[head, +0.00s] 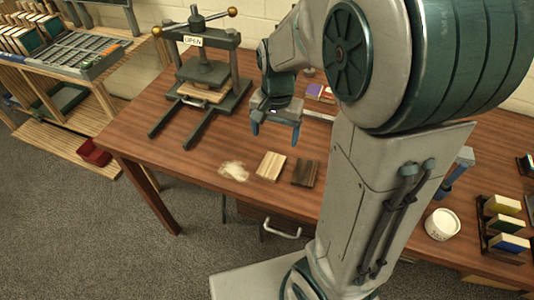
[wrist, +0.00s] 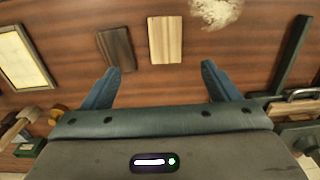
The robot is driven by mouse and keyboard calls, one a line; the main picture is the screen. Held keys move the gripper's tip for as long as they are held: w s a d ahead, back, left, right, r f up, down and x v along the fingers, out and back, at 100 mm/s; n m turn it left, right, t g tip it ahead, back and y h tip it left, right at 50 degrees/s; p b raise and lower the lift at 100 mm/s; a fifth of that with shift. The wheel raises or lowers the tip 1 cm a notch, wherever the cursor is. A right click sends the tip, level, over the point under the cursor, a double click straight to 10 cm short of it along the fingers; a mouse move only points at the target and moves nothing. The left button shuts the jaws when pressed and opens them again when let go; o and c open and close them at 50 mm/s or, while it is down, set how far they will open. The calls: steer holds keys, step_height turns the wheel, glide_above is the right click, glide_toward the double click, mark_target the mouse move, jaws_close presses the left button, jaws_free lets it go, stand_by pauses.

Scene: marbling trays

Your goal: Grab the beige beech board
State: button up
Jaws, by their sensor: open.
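The beige beech board (head: 270,165) lies flat on the wooden table near its front edge. A dark brown board (head: 305,172) lies just to its right. In the wrist view the beige board (wrist: 165,39) is at the top centre, with the dark board (wrist: 116,48) to its left. My gripper (head: 274,131) hangs above the table behind the boards. It is open and empty, and in the wrist view its two blue fingers (wrist: 160,77) are spread apart, with the beige board beyond their tips.
A pale crumbly patch (head: 233,171) lies left of the beige board. A press with an "OPEN" sign (head: 205,75) stands at the back left. A white tub (head: 442,224) and a rack of books (head: 503,225) are on the right. The table's front left is clear.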

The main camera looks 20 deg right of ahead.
glide_above(271, 166)
steer(key=f, duration=0.9)
steer(key=shift+s+d+f, duration=0.15)
steer(key=shift+s, duration=0.15)
steer(key=shift+w+f, duration=0.2)
steer(key=shift+f, duration=1.1)
steer(key=shift+w+f, duration=0.2)
steer(key=shift+f, duration=1.05)
steer(key=c, duration=1.1)
